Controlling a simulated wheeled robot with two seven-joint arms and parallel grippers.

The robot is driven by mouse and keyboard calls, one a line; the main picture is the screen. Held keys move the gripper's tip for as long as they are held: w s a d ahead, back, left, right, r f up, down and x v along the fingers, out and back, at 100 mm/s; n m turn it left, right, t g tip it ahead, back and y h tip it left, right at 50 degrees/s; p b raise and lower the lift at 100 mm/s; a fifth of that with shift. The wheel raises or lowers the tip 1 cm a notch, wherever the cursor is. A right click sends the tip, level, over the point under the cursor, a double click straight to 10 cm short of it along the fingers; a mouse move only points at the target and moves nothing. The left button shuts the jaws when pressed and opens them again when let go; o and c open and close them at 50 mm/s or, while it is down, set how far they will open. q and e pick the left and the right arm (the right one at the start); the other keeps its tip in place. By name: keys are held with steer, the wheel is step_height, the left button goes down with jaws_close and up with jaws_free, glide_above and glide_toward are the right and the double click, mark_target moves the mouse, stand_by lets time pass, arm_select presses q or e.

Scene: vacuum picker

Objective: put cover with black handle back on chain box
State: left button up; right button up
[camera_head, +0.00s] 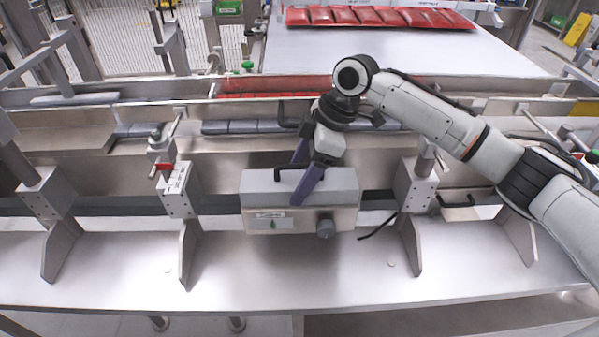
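My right gripper (296,182) comes in from the right on its white arm. Its two purple fingers are spread apart, over the top of a grey box (342,186) with a label and a dark knob on its front. A black handle (279,174) shows at the box's top, beside and partly behind the fingers. I cannot tell whether the fingers touch it. Another black handle (457,203) sits on a metal plate at the right, and a further dark handle shape (284,110) shows behind the gripper. I cannot tell which piece is the chain box. My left gripper is not in view.
A long metal conveyor frame with upright brackets (179,190) runs across the view. The steel ledge (120,270) in front is mostly clear. Red packs (380,17) lie on the white surface at the back. A black cable (378,227) hangs right of the box.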

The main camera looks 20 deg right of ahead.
steer(key=shift+r, duration=0.1)
steer(key=shift+r+b, duration=0.35)
steer(key=v, duration=1.2)
steer(key=shift+r, duration=0.2)
